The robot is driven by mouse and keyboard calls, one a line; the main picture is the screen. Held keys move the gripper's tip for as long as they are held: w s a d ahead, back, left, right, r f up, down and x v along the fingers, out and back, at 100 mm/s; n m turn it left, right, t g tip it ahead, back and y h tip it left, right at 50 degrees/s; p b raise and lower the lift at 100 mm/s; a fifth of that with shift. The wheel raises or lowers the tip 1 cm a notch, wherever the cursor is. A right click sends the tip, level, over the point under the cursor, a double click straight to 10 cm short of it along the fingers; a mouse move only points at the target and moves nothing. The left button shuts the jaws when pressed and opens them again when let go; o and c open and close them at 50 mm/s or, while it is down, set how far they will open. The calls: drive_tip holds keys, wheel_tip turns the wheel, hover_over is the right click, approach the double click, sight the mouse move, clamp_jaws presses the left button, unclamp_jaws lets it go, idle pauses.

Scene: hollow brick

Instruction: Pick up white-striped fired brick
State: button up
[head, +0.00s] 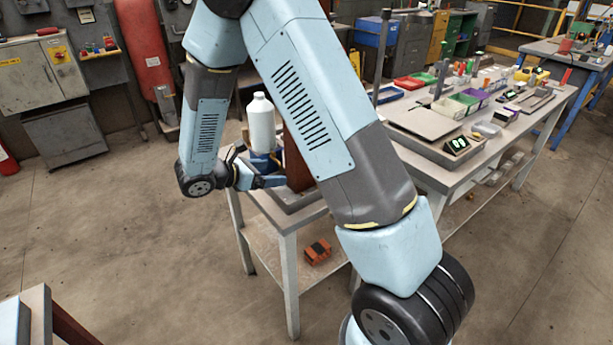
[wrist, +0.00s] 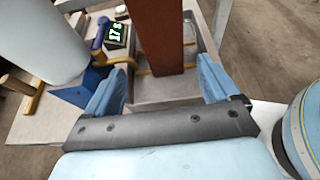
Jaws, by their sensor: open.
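A tall, upright reddish-brown block (wrist: 157,35) stands in the wrist view, its lower end at a grey tray (wrist: 185,88). It also shows in the head view (head: 297,168), mostly hidden behind my arm. I see no white stripe on its visible faces, so I cannot tell whether it is the striped brick. My gripper (wrist: 162,88) is open, with one blue finger on each side of the block's line and a gap to each. It also shows in the head view (head: 268,180), low beside the block. I cannot tell how far the block is from the fingertips.
A white bottle (head: 261,123) stands close to my gripper. In the wrist view, a small display (wrist: 116,34) and a blue item (wrist: 80,93) lie left of the block. An orange piece with dark openings (head: 318,252) lies on the lower shelf. A cluttered bench (head: 450,180) stands right.

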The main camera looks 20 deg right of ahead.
sight(300, 169)
drive_tip(key=x, duration=0.7)
drive_tip(key=shift+d+f, duration=0.1)
drive_tip(key=shift+d, duration=0.2)
drive_tip(key=shift+r+x, duration=0.2)
drive_tip(key=shift+x, duration=2.4)
drive_tip(key=shift+d, duration=0.1)
drive_tip(key=c, duration=1.4)
drive_tip(key=shift+r, duration=0.1)
